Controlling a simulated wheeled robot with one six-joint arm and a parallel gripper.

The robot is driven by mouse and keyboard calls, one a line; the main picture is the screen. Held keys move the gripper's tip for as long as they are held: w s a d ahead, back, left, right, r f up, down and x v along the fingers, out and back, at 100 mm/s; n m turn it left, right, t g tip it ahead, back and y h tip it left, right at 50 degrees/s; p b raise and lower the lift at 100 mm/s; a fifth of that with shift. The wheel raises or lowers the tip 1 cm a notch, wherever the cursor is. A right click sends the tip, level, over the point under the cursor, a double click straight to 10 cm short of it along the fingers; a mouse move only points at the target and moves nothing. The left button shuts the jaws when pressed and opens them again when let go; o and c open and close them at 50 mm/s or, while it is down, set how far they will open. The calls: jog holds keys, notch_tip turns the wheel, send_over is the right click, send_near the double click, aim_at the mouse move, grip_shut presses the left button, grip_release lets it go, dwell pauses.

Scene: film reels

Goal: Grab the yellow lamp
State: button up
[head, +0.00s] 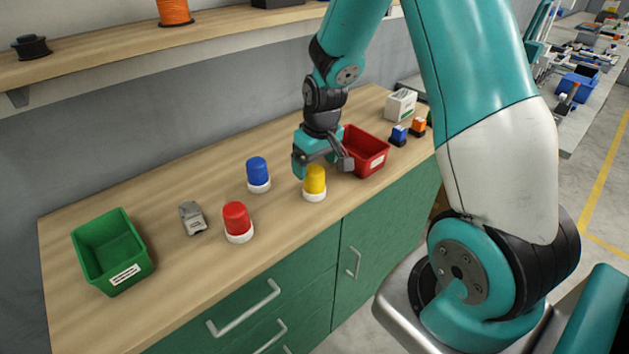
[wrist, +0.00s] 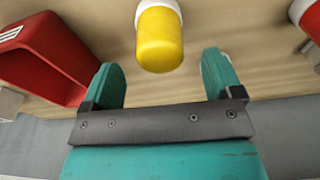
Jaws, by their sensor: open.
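The yellow lamp (head: 315,181) stands upright on its white base on the wooden worktop, near the front edge. In the wrist view the yellow lamp (wrist: 159,42) is ahead of the fingertips, roughly centred between them. My gripper (head: 323,170) is open and empty, just above and behind the lamp in the head view. In the wrist view its two teal fingers (wrist: 160,80) are spread wide, with the lamp apart from both. The far side of the lamp is hidden.
A red bin (head: 372,160) stands close to the right of my gripper. A blue lamp (head: 257,172) and a red lamp (head: 237,218) stand to the left. A grey device (head: 192,217) and a green bin (head: 125,270) are farther left. A shelf (head: 110,58) runs above.

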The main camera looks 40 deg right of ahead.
aim_at(315, 169)
jog(key=shift+w+f+p, duration=0.2)
jog(key=shift+f+p, duration=0.15)
jog(key=shift+f, duration=0.95)
jog(key=shift+w+f+p, duration=0.15)
jog(key=shift+f+p, duration=0.2)
jog(key=shift+f, duration=0.95)
jog(key=c, duration=1.1)
jog(key=shift+o, duration=0.2)
jog(key=shift+r, duration=0.15)
